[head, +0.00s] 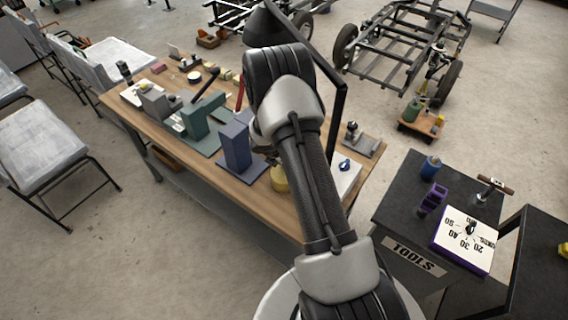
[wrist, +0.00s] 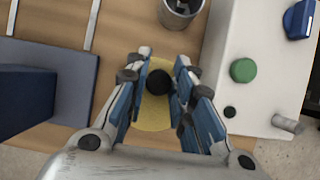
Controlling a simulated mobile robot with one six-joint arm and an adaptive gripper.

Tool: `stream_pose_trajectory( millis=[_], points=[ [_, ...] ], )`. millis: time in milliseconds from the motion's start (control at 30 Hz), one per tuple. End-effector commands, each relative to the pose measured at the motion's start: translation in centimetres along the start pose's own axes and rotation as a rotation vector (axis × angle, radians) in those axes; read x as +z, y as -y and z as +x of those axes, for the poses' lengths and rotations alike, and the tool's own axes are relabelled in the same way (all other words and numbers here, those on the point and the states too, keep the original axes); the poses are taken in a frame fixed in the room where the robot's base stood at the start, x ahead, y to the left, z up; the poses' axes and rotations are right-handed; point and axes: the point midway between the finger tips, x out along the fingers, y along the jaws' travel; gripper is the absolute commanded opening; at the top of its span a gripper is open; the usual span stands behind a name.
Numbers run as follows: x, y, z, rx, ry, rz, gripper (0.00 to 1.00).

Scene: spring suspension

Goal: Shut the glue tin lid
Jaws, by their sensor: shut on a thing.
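A round yellow lid (wrist: 157,118) with a black knob (wrist: 158,82) on top lies below my gripper in the wrist view. My gripper (wrist: 159,76) is shut on the black knob, with one blue-padded finger on each side of it. In the head view a yellow tin shape (head: 279,181) stands on the wooden bench beside my arm, which hides my gripper and part of the tin. I cannot tell whether the lid sits fully flat on the tin.
An open metal cup (wrist: 180,12) stands just beyond the lid. A white panel with a green button (wrist: 243,70) and a blue knob (wrist: 298,19) is close on the right. A blue block (wrist: 25,98) stands on the left. The wooden bench (head: 289,205) is crowded.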

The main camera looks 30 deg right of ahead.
Motion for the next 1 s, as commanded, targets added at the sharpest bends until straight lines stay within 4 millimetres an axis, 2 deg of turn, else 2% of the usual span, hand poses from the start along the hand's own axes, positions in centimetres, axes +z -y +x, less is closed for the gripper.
stream_pose_trajectory(
  millis=[33, 400, 867, 900, 1000],
  points=[
    [0.9, 0.0, 0.3, -0.001, 0.014, 0.006, 0.0],
    [1.1, -0.1, 1.3, 0.0, 0.015, 0.005, 0.0],
    [1.1, -0.1, 1.3, 0.0, 0.016, 0.006, 0.0],
    [1.1, -0.1, 1.3, 0.001, 0.016, 0.006, 0.24],
    [1.0, -0.1, 1.3, 0.001, 0.013, 0.005, 0.3]
  ],
)
